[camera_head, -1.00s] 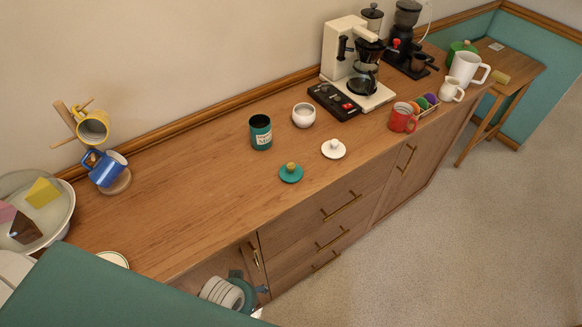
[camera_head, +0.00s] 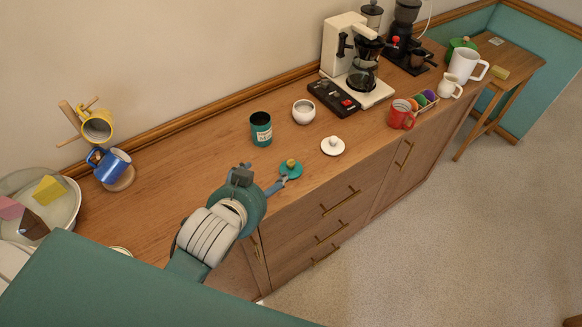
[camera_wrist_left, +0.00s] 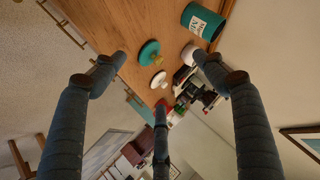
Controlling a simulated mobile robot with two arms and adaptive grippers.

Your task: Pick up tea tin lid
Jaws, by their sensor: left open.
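The tea tin lid, a teal disc with a gold knob (camera_head: 290,169), lies knob up on the wooden counter near its front edge. It also shows in the left wrist view (camera_wrist_left: 149,55), between and beyond the fingertips. The open teal tea tin (camera_head: 261,129) stands upright behind it, and also shows in the left wrist view (camera_wrist_left: 203,22). My left gripper (camera_head: 266,176) is open and empty, just left of the lid, its fingers spread toward it. In the left wrist view the fingers (camera_wrist_left: 158,60) are wide apart. I cannot tell whether a finger touches the lid.
A white lid (camera_head: 332,146) lies right of the teal lid, with a white bowl (camera_head: 303,112) behind. A red mug (camera_head: 402,115) and a coffee maker (camera_head: 366,80) stand farther right. A mug tree with a blue mug (camera_head: 108,166) stands left. The counter behind my gripper is clear.

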